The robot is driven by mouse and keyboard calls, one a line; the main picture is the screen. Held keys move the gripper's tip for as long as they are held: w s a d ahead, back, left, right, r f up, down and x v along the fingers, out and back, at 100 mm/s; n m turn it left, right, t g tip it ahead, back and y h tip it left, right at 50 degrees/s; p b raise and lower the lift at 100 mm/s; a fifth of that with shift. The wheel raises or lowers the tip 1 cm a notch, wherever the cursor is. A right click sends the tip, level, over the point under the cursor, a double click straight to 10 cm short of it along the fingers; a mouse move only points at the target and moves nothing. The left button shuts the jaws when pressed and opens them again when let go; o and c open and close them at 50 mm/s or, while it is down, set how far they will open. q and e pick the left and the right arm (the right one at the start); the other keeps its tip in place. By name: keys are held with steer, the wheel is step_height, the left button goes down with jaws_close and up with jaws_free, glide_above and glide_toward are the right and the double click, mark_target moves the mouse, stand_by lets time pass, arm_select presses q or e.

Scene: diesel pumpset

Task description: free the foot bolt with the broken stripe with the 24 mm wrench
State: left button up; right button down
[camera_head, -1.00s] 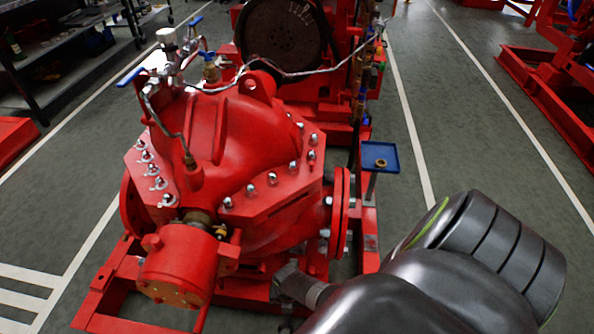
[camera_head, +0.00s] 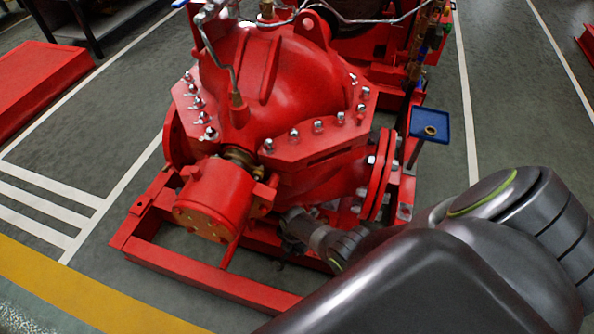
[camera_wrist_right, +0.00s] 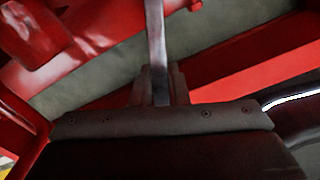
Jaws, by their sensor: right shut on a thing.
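My right gripper (camera_head: 290,236) reaches in low beside the red pump (camera_head: 285,95), under its right side and near the base frame. In the right wrist view, its fingers (camera_wrist_right: 158,88) are shut on a narrow grey metal bar, the wrench (camera_wrist_right: 155,35), which runs away from the jaws and out of the top of the picture. The wrench's far end is hidden. In the head view the wrench cannot be made out. The foot bolt with the broken stripe cannot be made out in either view. My left gripper is not in view.
The red base frame (camera_head: 205,275) surrounds the gripper's space. A pipe flange (camera_head: 378,175) stands close to my right arm. A blue tray (camera_head: 441,123) holding a brass ring (camera_head: 430,130) stands on a post to the right. Open grey floor lies left and right.

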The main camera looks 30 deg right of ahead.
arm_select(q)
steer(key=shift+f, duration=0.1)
arm_select(e)
steer(key=shift+f, duration=0.1)
steer(key=shift+f+b, duration=0.6)
steer(key=shift+b, duration=0.1)
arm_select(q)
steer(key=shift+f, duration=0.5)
